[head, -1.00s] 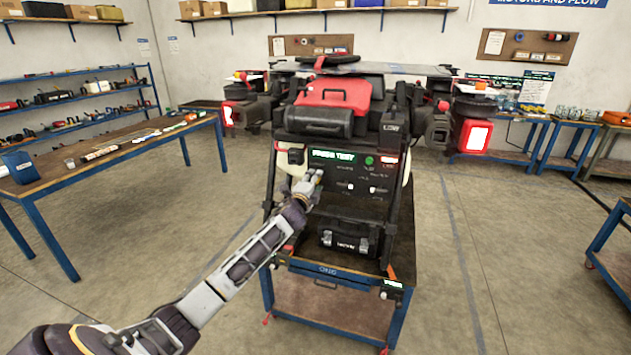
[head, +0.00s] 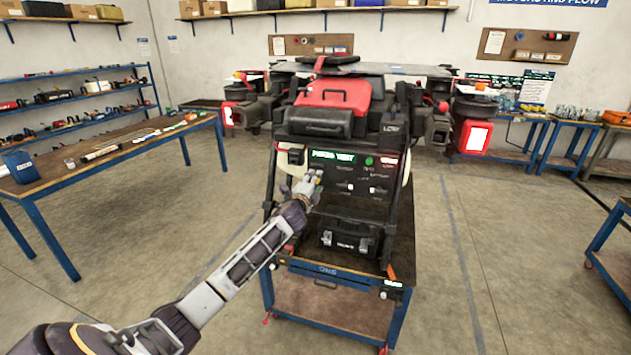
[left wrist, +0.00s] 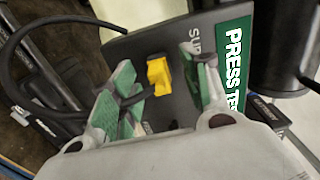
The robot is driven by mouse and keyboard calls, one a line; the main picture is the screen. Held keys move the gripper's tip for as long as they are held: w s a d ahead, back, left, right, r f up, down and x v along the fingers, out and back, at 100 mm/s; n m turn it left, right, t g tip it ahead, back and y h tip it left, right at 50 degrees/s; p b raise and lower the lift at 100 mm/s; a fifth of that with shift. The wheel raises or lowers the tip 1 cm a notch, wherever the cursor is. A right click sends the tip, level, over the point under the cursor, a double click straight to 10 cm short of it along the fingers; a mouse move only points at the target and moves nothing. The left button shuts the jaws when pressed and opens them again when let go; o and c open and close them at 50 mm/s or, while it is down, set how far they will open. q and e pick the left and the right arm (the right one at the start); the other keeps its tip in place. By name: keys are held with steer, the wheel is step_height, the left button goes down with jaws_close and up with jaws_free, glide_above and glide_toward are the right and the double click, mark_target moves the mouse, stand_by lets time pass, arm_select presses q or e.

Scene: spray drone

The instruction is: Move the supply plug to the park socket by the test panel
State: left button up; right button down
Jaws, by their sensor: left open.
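The supply plug (left wrist: 160,78) is a small yellow block with a black cable, seated at the black test panel (left wrist: 178,108) under the letters "SUP". In the left wrist view my left gripper (left wrist: 157,62) is open, with its green-padded fingers on either side of the plug. In the head view my left gripper (head: 313,180) is at the left part of the test panel (head: 345,170), below the green "PRESS TEST" display (head: 333,155). It largely hides the plug there. I cannot single out the park socket. My right gripper is not in view.
The panel sits beneath the drone (head: 335,95), between black legs on a blue cart (head: 335,300). A black case (head: 348,238) stands below the panel. The drone's arms stick out on both sides. A blue-legged workbench (head: 105,155) is at the left.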

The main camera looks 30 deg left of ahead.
arm_select(q)
jaws_close()
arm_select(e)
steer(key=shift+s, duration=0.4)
arm_select(q)
steer(key=shift+s, duration=0.2)
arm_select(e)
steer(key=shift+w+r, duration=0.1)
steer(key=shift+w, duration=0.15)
arm_select(q)
steer(key=shift+s+d, duration=0.1)
steer(key=shift+s, duration=0.2)
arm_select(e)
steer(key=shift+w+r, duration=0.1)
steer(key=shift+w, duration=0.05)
arm_select(q)
steer(key=shift+s+d, duration=0.1)
steer(key=shift+s, duration=0.3)
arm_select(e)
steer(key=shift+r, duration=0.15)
arm_select(q)
steer(key=shift+s+d+p, duration=0.15)
steer(key=shift+s+p, duration=0.3)
steer(key=shift+s, duration=0.15)
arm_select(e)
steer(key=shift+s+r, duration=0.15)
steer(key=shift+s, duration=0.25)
